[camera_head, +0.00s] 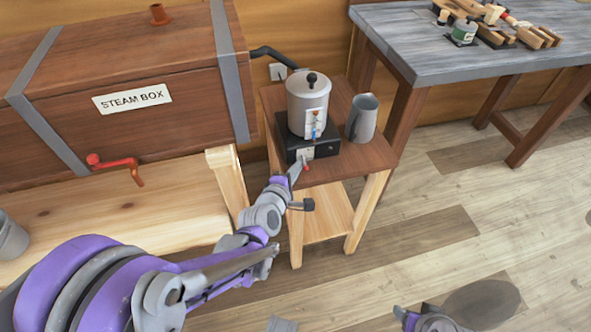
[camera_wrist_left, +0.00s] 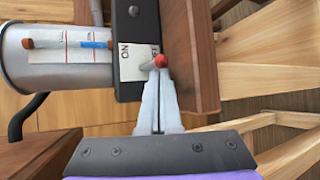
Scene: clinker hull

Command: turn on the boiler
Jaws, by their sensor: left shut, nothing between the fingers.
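The boiler (camera_head: 307,108) is a grey metal cylinder with a black knobbed lid on a black base (camera_head: 325,147), standing on a small wooden table. A switch lever with a red tip (camera_head: 306,168) sits on the base's front; the red tip also shows in the left wrist view (camera_wrist_left: 161,60). Its pale plate (camera_wrist_left: 130,62) reads ON at the left there; lettering at the right is partly hidden, and the lever leans that way. My left gripper (camera_head: 296,172) is shut and empty, its fingertips (camera_wrist_left: 158,78) right at the red tip; contact is unclear.
A grey mug (camera_head: 362,118) stands right of the boiler on the small table (camera_head: 374,158). The steam box (camera_head: 120,85) with a red valve handle (camera_head: 120,165) is at left, linked by a black hose (camera_head: 273,54). A workbench (camera_head: 440,62) with tools is at back right.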

